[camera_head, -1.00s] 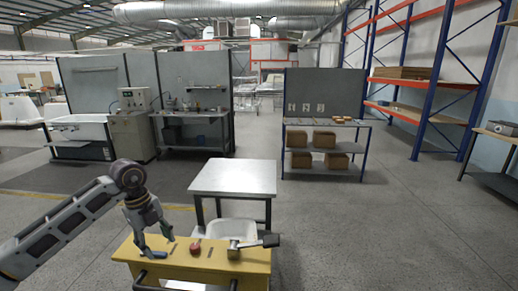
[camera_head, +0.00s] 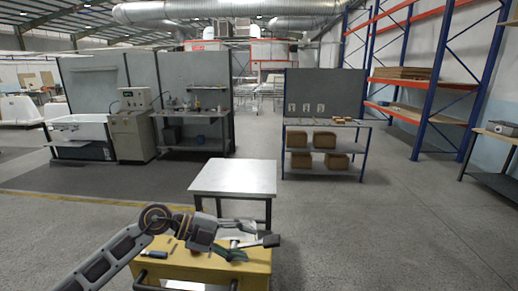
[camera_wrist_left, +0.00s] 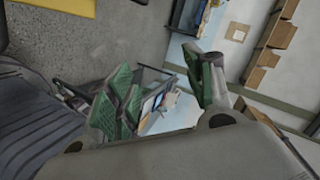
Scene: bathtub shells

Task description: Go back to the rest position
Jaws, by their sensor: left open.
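My left arm comes in from the lower left, over the yellow cart (camera_head: 258,283). My left gripper (camera_head: 240,240) points to the right above the cart top and is open. In the left wrist view its green-padded fingers (camera_wrist_left: 168,92) stand apart, with nothing visible held between them. The gripper hides part of the cart top. A blue-handled tool (camera_head: 154,254) lies on the cart's left part, apart from the gripper. A tool with a dark block-shaped end (camera_head: 270,240) shows at the cart's right edge, partly hidden behind the gripper. My right gripper is not in view.
A metal-topped table (camera_head: 234,177) stands just beyond the cart. A shelf bench with cardboard boxes (camera_head: 325,140) stands farther back, beside a blue and orange rack (camera_head: 425,85). The floor to the right (camera_head: 400,230) is clear.

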